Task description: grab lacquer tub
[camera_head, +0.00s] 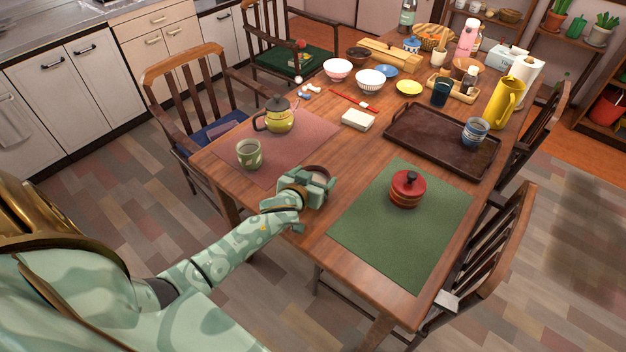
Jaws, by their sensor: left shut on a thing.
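A red lidded lacquer tub (407,190) with a dark knob stands upright on the green placemat (375,245) at the right front of the table. My left gripper (318,184) is low over the table's front edge, left of the tub and apart from it. It is shut on a small round vessel with a brown rim (317,171), mostly hidden behind the gripper. I cannot tell whether this vessel touches the table. My right gripper is out of view.
A green cup (249,154) and an olive teapot (280,118) stand on the reddish placemat (300,135) to the left. A dark tray (430,145) with a blue cup (474,132) lies behind the tub. Bare table separates the placemats. Chairs flank the table.

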